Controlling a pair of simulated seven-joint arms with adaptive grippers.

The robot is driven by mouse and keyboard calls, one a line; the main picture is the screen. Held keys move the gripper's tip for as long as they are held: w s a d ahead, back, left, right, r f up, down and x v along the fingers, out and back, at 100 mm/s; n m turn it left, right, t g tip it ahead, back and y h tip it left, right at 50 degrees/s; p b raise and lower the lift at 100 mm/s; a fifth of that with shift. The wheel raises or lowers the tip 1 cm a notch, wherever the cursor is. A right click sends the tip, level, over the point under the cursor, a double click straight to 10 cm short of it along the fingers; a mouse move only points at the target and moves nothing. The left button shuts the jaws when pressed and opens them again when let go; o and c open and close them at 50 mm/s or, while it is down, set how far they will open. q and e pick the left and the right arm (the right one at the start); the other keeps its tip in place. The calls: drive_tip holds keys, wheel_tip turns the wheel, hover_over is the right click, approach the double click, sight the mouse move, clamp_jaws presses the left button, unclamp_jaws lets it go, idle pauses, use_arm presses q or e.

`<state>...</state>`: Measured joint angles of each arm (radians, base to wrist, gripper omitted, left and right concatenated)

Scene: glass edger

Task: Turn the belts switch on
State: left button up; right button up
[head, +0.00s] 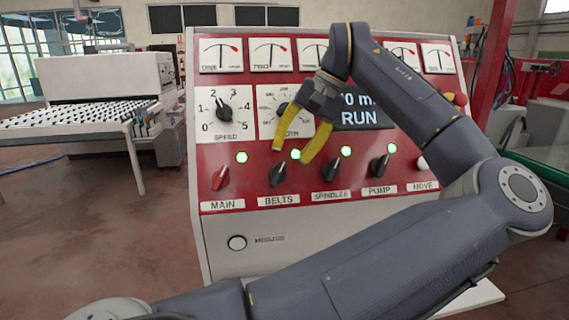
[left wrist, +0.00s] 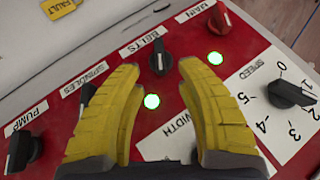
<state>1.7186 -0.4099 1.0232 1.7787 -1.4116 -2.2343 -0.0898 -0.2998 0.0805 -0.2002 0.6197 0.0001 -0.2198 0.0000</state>
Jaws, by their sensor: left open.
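The belts switch (head: 280,174) is a black knob above the BELTS label on the red panel; its pointer leans up and to the right in the head view. The green lamp (head: 295,154) by it is lit. In the left wrist view the belts switch (left wrist: 158,58) sits between the yellow fingertips, slightly beyond them, and its lamp (left wrist: 151,101) glows green. My left gripper (head: 279,158) is open and empty, with its fingers straddling the area just above the knob. I cannot tell whether they touch it. My right gripper is not in view.
The red main switch (head: 220,178) is to the left of belts; the spindles (head: 330,171) and pump (head: 379,167) switches are to the right, with lit lamps. A speed dial (head: 226,113) is above. The display (head: 362,110) reads RUN. My left arm crosses the panel's right side.

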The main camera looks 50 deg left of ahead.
use_arm(q)
drive_tip(key=v, duration=0.6)
drive_tip(key=shift+f, duration=0.15)
idle(0.3)
